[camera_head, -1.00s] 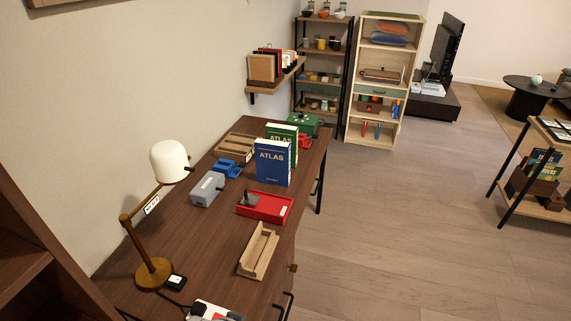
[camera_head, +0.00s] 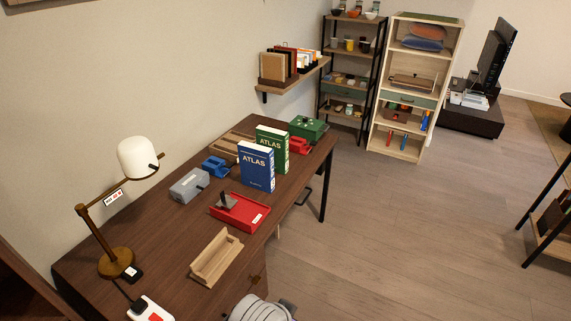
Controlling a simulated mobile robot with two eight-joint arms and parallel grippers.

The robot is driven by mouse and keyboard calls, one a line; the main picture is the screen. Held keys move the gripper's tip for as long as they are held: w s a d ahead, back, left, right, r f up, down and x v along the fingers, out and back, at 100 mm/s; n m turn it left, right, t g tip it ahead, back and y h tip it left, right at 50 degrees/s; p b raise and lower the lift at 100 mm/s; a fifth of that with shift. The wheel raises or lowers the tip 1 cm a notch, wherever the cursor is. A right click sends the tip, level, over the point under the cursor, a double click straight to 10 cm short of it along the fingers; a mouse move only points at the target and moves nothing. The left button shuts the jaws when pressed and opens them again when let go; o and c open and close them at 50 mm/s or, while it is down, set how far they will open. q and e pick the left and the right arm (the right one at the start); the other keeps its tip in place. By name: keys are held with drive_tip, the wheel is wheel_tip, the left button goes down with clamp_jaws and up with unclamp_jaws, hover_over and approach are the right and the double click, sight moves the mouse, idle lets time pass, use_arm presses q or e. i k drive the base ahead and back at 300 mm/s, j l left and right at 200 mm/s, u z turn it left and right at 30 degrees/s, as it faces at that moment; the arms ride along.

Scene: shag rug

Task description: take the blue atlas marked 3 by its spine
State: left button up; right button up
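A blue atlas (camera_head: 257,167) stands upright on the dark wooden desk (camera_head: 165,228), its front cover with the word ATLAS facing me. A mark 3 cannot be read at this size, and its spine is not clearly made out. A green atlas (camera_head: 273,143) stands upright close behind it, partly covered by the blue one. Neither of my grippers is in view.
In front of the blue atlas lies a red tray (camera_head: 240,213), then a wooden holder (camera_head: 216,258). A grey box (camera_head: 189,186) and a lamp (camera_head: 138,158) stand to the left. A green box (camera_head: 307,129) stands behind. The floor (camera_head: 370,235) right of the desk is clear.

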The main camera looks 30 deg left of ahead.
sight(256, 162)
drive_tip(key=i+l+u, duration=0.15)
drive_tip(key=i, duration=0.3)
drive_tip(key=i+l+u, duration=0.15)
drive_tip(key=i, duration=0.35)
drive_tip(key=i+l+u, duration=0.2)
drive_tip(key=i, duration=0.25)
drive_tip(key=i+u, duration=0.25)
drive_tip(key=u, duration=0.2)
drive_tip(key=i+l+u, duration=0.15)
drive_tip(key=u, duration=0.35)
drive_tip(key=i+l+u, duration=0.25)
drive_tip(key=u, duration=0.2)
drive_tip(key=i+l+u, duration=0.15)
drive_tip(key=u, duration=0.35)
drive_tip(key=i+l+u, duration=0.15)
drive_tip(key=u, duration=0.3)
drive_tip(key=i+l+u, duration=0.1)
drive_tip(key=l+u, duration=0.25)
drive_tip(key=u, duration=0.15)
drive_tip(key=l+u, duration=0.25)
drive_tip(key=u, duration=0.15)
drive_tip(key=i+l+u, duration=0.1)
drive_tip(key=l+u, duration=0.45)
drive_tip(key=u, duration=0.2)
drive_tip(key=l+u, duration=0.4)
drive_tip(key=l, duration=0.2)
drive_tip(key=k, duration=0.05)
